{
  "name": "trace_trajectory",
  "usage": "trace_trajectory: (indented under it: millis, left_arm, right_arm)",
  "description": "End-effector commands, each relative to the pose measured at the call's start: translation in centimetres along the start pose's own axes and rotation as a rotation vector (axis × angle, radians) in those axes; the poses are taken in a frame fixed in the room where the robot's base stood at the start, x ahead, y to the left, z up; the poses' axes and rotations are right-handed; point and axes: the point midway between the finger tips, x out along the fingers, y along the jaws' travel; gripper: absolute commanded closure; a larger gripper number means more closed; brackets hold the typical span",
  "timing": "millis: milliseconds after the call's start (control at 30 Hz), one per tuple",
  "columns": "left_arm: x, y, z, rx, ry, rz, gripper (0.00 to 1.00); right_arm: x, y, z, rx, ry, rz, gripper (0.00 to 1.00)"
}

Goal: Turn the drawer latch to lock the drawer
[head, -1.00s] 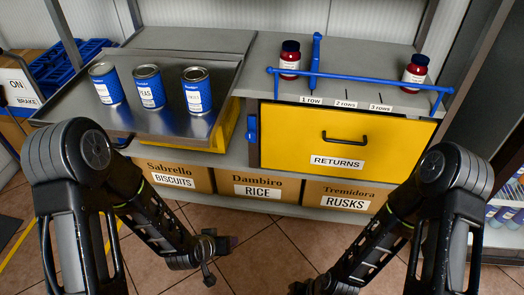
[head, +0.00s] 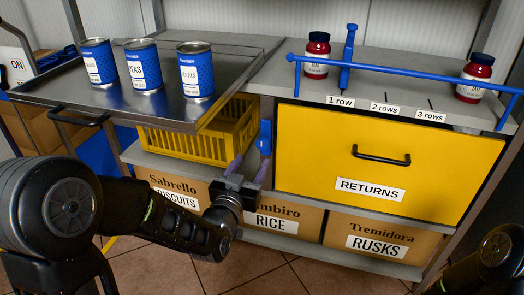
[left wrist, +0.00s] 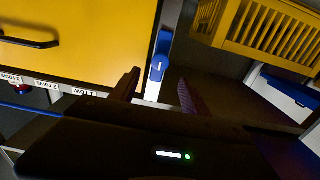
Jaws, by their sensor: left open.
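The yellow drawer (head: 390,165) labelled RETURNS is flush in the shelf unit, with a black handle. The blue latch (head: 264,137) is on the grey post just left of the drawer and points up and down. It also shows in the left wrist view (left wrist: 158,62), between and beyond the fingertips. My left gripper (head: 245,170) is open and just below and left of the latch; its fingers point up toward it. In the left wrist view my left gripper (left wrist: 157,92) shows its two fingers apart and empty. Only a part of my right arm shows at the lower right; its gripper is out of view.
A metal tray (head: 160,107) with several blue cans juts out at the upper left. A yellow crate (head: 190,145) sits below it, left of the latch. A blue rail (head: 400,75) and two red jars are above the drawer. Cardboard boxes (head: 385,240) stand below.

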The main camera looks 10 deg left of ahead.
Motion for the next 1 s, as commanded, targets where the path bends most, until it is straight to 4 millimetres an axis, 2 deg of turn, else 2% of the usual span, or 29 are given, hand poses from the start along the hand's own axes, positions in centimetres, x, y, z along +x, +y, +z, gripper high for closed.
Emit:
trace_trajectory:
  millis: [233,600,733,1000]
  left_arm:
    - [1.5,0.0,0.2,0.001,-0.001,0.001,0.45]
    - [6.9,0.0,0.3,0.002,-0.001,0.0,0.45]
    - [7.7,0.0,0.2,0.0,-0.002,0.0,0.45]
    - [7.8,0.0,0.1,0.0,-0.003,0.0,0.45]
  right_arm:
    - [0.5,0.1,0.0,0.0,0.001,0.0,0.64]
    - [1.8,0.6,-0.1,0.001,0.008,0.0,0.64]
    - [1.9,0.6,-0.2,0.001,0.009,0.0,0.64]
    - [1.9,0.6,-0.2,0.001,0.01,0.0,0.64]
